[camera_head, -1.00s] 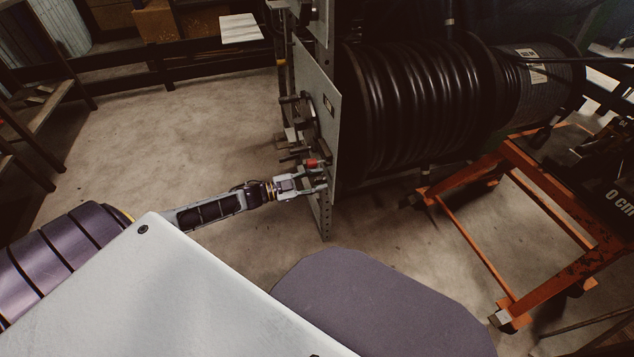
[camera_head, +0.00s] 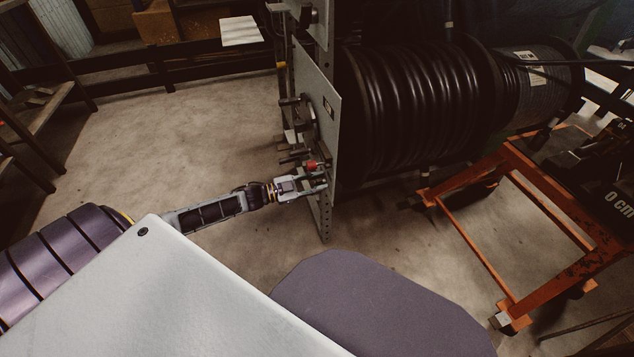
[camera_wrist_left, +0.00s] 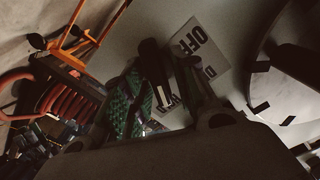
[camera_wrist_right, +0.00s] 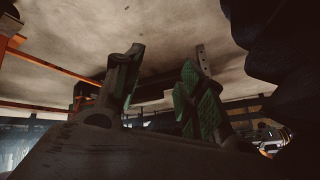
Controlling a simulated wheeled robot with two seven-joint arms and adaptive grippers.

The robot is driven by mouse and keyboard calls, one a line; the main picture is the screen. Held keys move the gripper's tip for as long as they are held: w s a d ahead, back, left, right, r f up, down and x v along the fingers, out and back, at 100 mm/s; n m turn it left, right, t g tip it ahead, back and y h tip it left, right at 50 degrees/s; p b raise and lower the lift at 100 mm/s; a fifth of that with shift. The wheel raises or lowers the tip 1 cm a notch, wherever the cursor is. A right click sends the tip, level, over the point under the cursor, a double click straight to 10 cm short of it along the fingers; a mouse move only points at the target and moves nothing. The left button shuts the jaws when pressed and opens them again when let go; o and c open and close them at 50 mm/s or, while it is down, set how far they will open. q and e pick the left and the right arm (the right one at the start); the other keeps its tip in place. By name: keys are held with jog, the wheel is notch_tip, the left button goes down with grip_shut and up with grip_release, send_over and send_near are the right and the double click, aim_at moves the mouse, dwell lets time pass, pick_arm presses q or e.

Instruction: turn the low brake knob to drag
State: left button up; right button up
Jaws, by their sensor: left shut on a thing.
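In the head view my left gripper (camera_head: 316,182) is at the low part of the grey panel (camera_head: 318,95), just below a small red-tipped part (camera_head: 312,165). The left wrist view shows its green-padded fingers (camera_wrist_left: 165,100) on either side of a black knob (camera_wrist_left: 154,72), shut on it. Beside the knob is a white label plate reading OFF (camera_wrist_left: 198,45); the rest of its lettering is partly hidden by a finger. The knob's exact pointing is hard to read. My right gripper (camera_wrist_right: 160,82) shows only in its wrist view, open with nothing between its fingers.
A large black hose reel (camera_head: 415,105) stands behind the panel. An orange wheeled frame (camera_head: 475,240) stands at the right. Levers and a round fitting (camera_head: 300,110) stick out of the panel above the left gripper. The floor (camera_head: 190,130) left of the panel is clear.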

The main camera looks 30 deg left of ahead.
pick_arm(q)
jog(key=shift+r+n+p, duration=0.1)
jog(key=shift+n+p, duration=0.4)
jog(key=shift+p, duration=0.1)
jog(key=n+p, duration=0.4)
jog(key=n, duration=0.1)
jog(key=n+p, duration=0.2)
jog(key=n, duration=0.1)
jog(key=shift+w+a, duration=0.15)
jog(key=shift+a, duration=0.1)
jog(key=shift+n+p, duration=0.45)
jog(key=shift+n, duration=0.65)
pick_arm(e)
jog(key=d+r+g+h, duration=0.1)
jog(key=d+r, duration=0.1)
jog(key=r, duration=0.6)
jog(key=s+d+r+n+g+h, duration=0.1)
jog(key=d+r, duration=0.1)
jog(key=r, duration=0.5)
jog(key=shift+s+r+g, duration=0.3)
jog(key=shift+r+g, duration=0.05)
jog(key=shift+g, duration=0.05)
pick_arm(q)
jog(key=shift+a+f+n, duration=0.1)
jog(key=shift+f+n, duration=0.1)
jog(key=shift+n, duration=0.1)
pick_arm(e)
jog(key=shift+f, duration=0.1)
pick_arm(q)
jog(key=o, duration=0.7)
